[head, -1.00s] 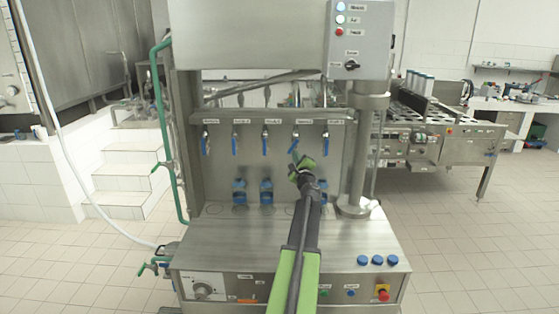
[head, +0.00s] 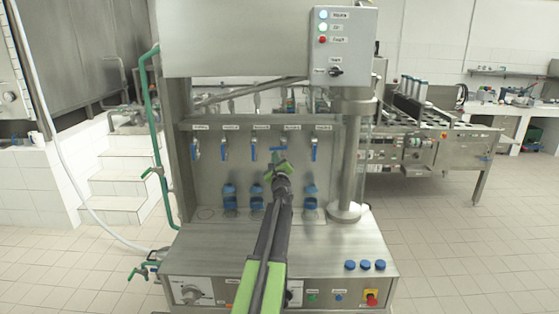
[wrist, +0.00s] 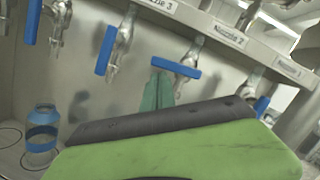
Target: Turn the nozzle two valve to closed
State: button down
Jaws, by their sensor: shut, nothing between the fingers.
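The nozzle two valve has a blue lever handle (wrist: 176,68) that lies crosswise, nearly level along the panel, on a silver tap under the "Nozzle 2" label (wrist: 230,35). In the head view this blue handle (head: 277,149) is also crosswise, just above my gripper (head: 278,168). In the wrist view my gripper's teal fingertips (wrist: 157,92) are together and empty. They sit just below the left part of the handle; I cannot tell whether they touch it.
The nozzle three handle (wrist: 105,50) hangs down to the left, and the nozzle one handle (wrist: 262,106) hangs to the right. Blue-topped bottles (head: 229,196) stand below. Blue caps (head: 364,265) lie at the right of the steel worktop (head: 215,245).

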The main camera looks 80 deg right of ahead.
jog(key=shift+w+r, duration=0.3)
jog(key=shift+w, duration=0.15)
jog(key=shift+s, duration=0.1)
dwell(0.4)
jog(key=a+f+b, duration=0.6)
jog(key=a, duration=0.3)
jog(key=shift+s+a+f, duration=0.25)
jog(key=shift+s+a, duration=0.1)
jog(key=shift+a, duration=0.05)
